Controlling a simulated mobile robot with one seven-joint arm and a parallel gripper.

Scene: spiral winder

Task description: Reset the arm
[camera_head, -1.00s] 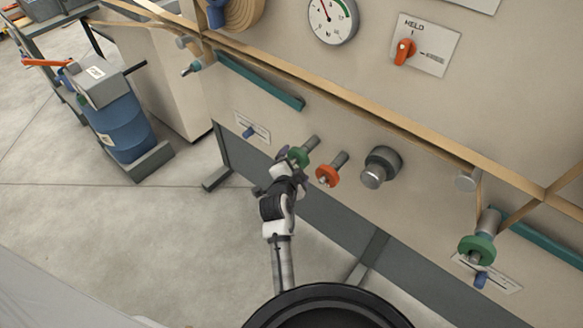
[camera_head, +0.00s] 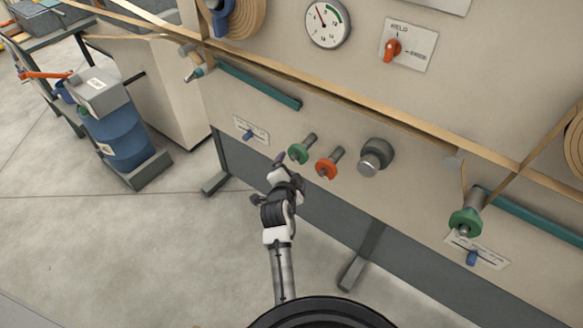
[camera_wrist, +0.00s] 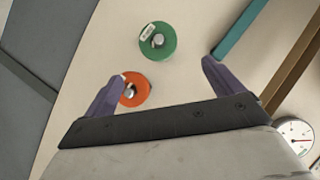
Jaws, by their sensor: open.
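My gripper (camera_wrist: 158,87) is open and empty in the wrist view, its two purple fingers spread wide. In the head view my gripper (camera_head: 277,178) is at the end of my arm, in front of the machine panel, just below the green knob (camera_head: 298,153). The green knob also shows in the wrist view (camera_wrist: 168,42), beyond the fingertips and apart from them. The orange-red knob (camera_head: 326,169) is to its right in the head view. In the wrist view the orange-red knob (camera_wrist: 143,93) is partly covered by the left finger.
The beige panel also carries a dark round knob (camera_head: 375,158), a gauge (camera_head: 327,24), a red selector switch (camera_head: 392,49) and a blue lever (camera_head: 249,135). A green roller (camera_head: 466,222) is at the right. A blue drum (camera_head: 124,137) stands at the left. Open floor lies below the panel.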

